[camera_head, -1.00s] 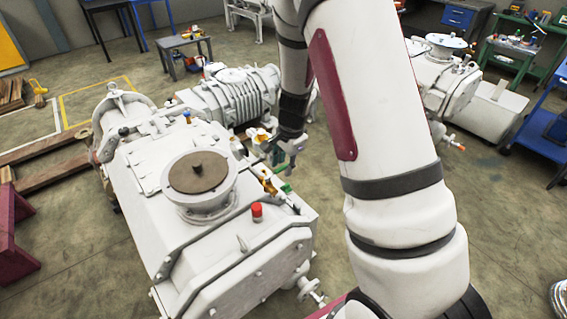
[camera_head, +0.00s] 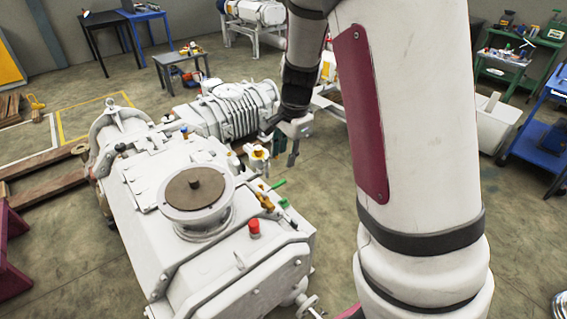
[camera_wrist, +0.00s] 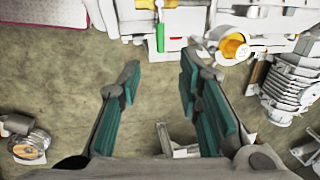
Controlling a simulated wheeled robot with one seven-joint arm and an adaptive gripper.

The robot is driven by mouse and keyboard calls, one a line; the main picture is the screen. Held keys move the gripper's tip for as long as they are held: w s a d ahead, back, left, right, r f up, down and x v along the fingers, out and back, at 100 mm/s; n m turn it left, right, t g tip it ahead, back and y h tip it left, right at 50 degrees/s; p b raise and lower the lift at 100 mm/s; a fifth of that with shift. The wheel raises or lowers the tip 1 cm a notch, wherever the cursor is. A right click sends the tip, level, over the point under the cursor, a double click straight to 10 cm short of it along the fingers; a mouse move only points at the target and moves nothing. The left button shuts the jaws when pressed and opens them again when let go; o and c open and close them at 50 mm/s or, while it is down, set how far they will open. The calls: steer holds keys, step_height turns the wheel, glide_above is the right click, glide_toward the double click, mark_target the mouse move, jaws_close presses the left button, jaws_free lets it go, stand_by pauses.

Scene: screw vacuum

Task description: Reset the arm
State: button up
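My gripper (camera_head: 290,148) hangs at the end of my bent arm, above the floor just right of the white vacuum pump (camera_head: 243,218) in the head view. In the wrist view my gripper (camera_wrist: 160,64) has its two teal-padded fingers spread apart. The pump's side edge lies beyond the fingertips, with a green-handled part (camera_wrist: 160,38) and a yellow-centred round fitting (camera_wrist: 233,46). The gripper looks apart from the pump. My arm hides part of the room behind it.
The pump carries a round flange with a brown disc (camera_head: 195,188) and a red cap (camera_head: 254,229). A ribbed motor unit (camera_head: 232,112) stands behind it. A blue cart (camera_head: 540,140) and a green bench (camera_head: 500,68) stand at the right. Floor between pump and cart is open.

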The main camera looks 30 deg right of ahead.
steer(key=shift+s+r, duration=0.1)
steer(key=shift+r, duration=0.3)
steer(key=s+a+r+n+t, duration=0.1)
steer(key=s+a+r+n, duration=0.4)
steer(key=s+r+n, duration=0.3)
steer(key=s+a+r+n+t, duration=0.2)
steer(key=s+a+r+n, duration=0.3)
steer(key=s, duration=1)
step_height(320, 180, up, 5)
steer(key=n, duration=0.3)
steer(key=shift+a+f, duration=0.15)
